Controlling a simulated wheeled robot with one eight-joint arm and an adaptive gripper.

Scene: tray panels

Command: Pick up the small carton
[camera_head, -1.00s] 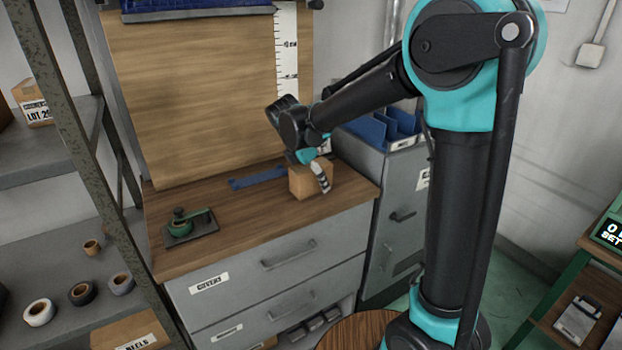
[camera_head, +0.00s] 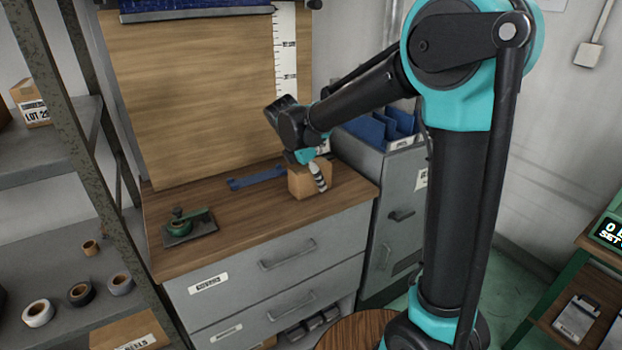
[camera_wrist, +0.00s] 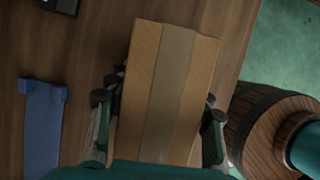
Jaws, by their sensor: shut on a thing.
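The small carton (camera_head: 299,182) is a brown cardboard box on the wooden top of the grey drawer cabinet, near its right end. In the wrist view the carton (camera_wrist: 166,80) fills the middle, with a paler tape strip along its top. My gripper (camera_head: 316,174) reaches down over it from above. In the wrist view one finger of my gripper (camera_wrist: 160,115) lies along each side of the carton, and it is shut on the carton. The carton appears to rest on the worktop; a small gap beneath cannot be told.
A blue bracket-like piece (camera_head: 256,178) lies left of the carton, also in the wrist view (camera_wrist: 42,125). A green device on a dark plate (camera_head: 188,226) stands further left. A wooden board (camera_head: 190,100) rises behind. A grey cabinet with blue dividers (camera_head: 395,190) stands right.

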